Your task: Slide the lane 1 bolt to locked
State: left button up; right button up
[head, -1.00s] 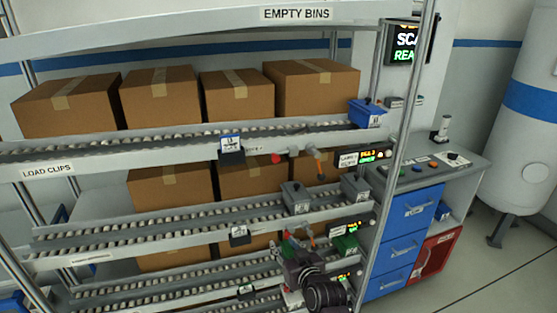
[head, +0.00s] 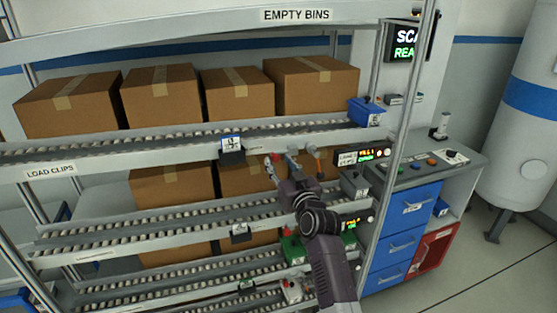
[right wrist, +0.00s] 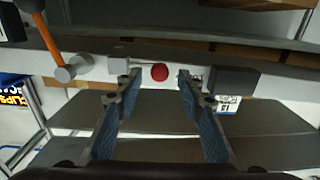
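The lane 1 bolt has a red knob (head: 276,154) and sits on the front rail of the upper lane, left of the lane sign (head: 359,157). In the right wrist view the red knob (right wrist: 159,72) shows between the fingertips, in front of a pale rail plate. My right gripper (head: 271,163) is up at this rail; in the wrist view (right wrist: 158,84) its two blue-padded fingers are apart, one on each side of the knob. I cannot tell whether either finger touches it. My left gripper is in neither view.
An orange-handled lever (head: 317,160) stands just right of the bolt. A black label holder (head: 232,150) hangs on the rail to its left. A blue bin (head: 365,112) sits at the upper lane's right end. A rack post (head: 398,150) rises right of my arm.

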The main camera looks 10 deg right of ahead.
jog(key=shift+w+a, duration=0.1)
jog(key=shift+w, duration=0.55)
grip_shut()
